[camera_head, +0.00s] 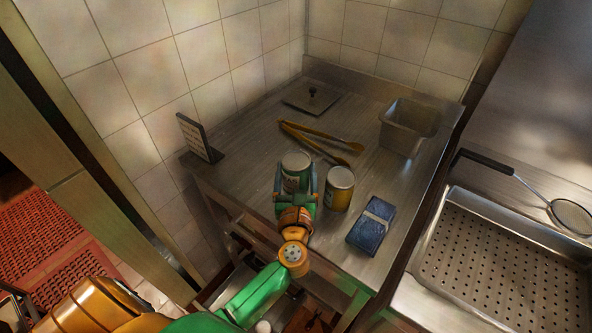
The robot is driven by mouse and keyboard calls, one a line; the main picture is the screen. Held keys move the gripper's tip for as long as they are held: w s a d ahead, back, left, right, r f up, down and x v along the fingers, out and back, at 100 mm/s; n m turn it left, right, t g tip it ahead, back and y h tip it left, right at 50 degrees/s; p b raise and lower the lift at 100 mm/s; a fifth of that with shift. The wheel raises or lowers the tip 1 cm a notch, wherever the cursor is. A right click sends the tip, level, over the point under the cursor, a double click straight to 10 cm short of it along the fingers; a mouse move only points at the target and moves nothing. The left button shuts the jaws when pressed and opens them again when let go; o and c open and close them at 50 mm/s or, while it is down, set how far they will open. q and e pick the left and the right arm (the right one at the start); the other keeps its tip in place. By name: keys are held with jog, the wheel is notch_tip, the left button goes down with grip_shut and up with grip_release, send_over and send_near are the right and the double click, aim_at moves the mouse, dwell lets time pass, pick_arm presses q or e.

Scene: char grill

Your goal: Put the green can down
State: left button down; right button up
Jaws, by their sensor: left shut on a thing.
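The green can (296,162) is upright, with its light lid facing up, over the near-middle part of the steel table (245,135). My left gripper (295,184) has its fingers around the can's sides and is shut on it. I cannot tell whether the can's base touches the table, because the gripper and arm hide its lower part. A yellow can (339,190) stands upright just to the right of the gripper. My right gripper is not in view.
Wooden-handled tongs (322,140) lie behind the cans. A blue folded cloth (371,226) lies at the right front. A metal container (408,128) stands at the back right, a flat lid (312,97) at the back. A small sign (197,138) stands on the left edge.

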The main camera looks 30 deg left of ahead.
aim_at(295, 187)
pick_arm(q)
jog(key=shift+f, duration=0.15)
jog(key=shift+f+b, duration=0.55)
jog(key=shift+f, duration=0.1)
grip_release()
jog(key=shift+r, duration=0.1)
jog(key=b+v, duration=0.1)
jog(key=v, duration=0.6)
jog(key=shift+s+b, duration=0.2)
jog(key=shift+b, duration=0.15)
